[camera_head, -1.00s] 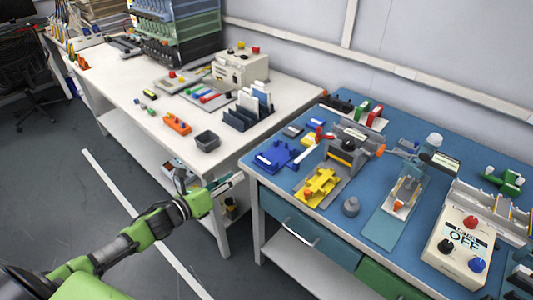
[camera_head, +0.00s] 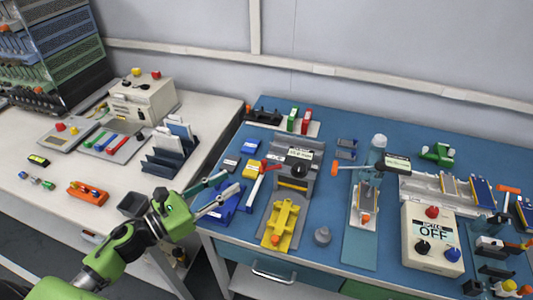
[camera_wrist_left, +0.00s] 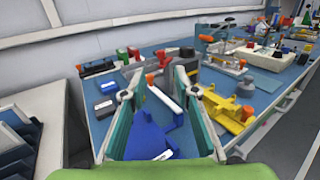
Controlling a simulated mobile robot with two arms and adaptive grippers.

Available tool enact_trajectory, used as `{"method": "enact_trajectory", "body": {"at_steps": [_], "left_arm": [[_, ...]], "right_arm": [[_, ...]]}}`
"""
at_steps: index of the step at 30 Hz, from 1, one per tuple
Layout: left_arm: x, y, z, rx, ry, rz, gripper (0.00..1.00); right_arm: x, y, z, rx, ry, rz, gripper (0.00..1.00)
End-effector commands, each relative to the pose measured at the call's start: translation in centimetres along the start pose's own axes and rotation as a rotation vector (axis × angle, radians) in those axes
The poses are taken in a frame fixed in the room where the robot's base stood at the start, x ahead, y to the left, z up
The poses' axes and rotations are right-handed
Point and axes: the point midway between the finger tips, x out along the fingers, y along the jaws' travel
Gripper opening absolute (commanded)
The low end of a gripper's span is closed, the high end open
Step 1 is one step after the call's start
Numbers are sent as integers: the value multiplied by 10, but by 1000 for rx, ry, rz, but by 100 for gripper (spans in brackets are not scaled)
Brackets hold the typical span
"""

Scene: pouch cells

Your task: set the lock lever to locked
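A white lever (camera_head: 257,186) with a red end stands along the left side of a grey press-like fixture (camera_head: 299,165) on the blue table. I cannot tell whether it is the lock lever or which setting it is in. In the left wrist view the lever (camera_wrist_left: 163,97) shows between my fingers, beyond a blue holder (camera_wrist_left: 149,137). My left gripper (camera_head: 234,181) is open and empty, above the blue holder (camera_head: 226,206) and left of the lever, apart from it. The gripper also shows in the left wrist view (camera_wrist_left: 158,92). My right gripper is not in view.
A yellow fixture (camera_head: 281,223) and a grey knob-like weight (camera_head: 322,236) stand in front of the grey fixture. A control box (camera_head: 432,238) reading OFF is at the right. A slotted rack (camera_head: 168,158) and dark bin (camera_head: 132,204) stand on the white table at left.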

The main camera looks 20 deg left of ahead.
Motion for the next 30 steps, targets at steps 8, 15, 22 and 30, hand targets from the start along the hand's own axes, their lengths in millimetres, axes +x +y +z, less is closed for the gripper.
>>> {"method": "enact_trajectory", "body": {"at_steps": [8, 15, 22, 30], "left_arm": [[49, 1, 5, -1, -4, 1, 28], [95, 1, 4, -3, -3, 2, 28], [123, 1, 2, -3, -2, 1, 28], [130, 0, 0, -2, 0, 0, 28]], "right_arm": [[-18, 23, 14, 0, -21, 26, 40], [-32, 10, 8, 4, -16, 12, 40], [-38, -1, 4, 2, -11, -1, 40], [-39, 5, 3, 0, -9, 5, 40]]}}
